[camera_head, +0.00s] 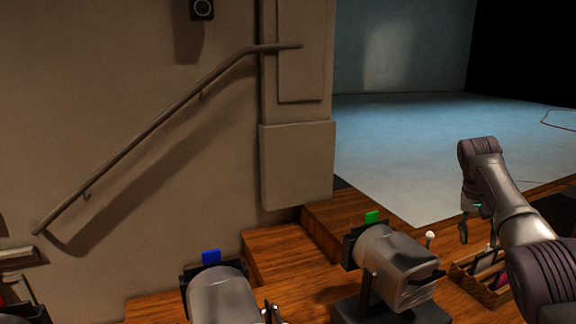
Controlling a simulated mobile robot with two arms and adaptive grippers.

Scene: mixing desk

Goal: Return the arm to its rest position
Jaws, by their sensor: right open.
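The gripper is small and partly hidden behind my own arm link. Its fingers are apart, and I see nothing held between them. It is above and behind a wooden tray (462,271), apart from it as far as I can tell. My left arm and gripper do not show.
A grey lamp with a green tag (372,217) stands left of the tray. Another with a blue tag (211,257) stands further left. A white-tipped stick (430,236) rises near the tray. Wooden steps (282,252) and a wall with a handrail (150,128) lie behind.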

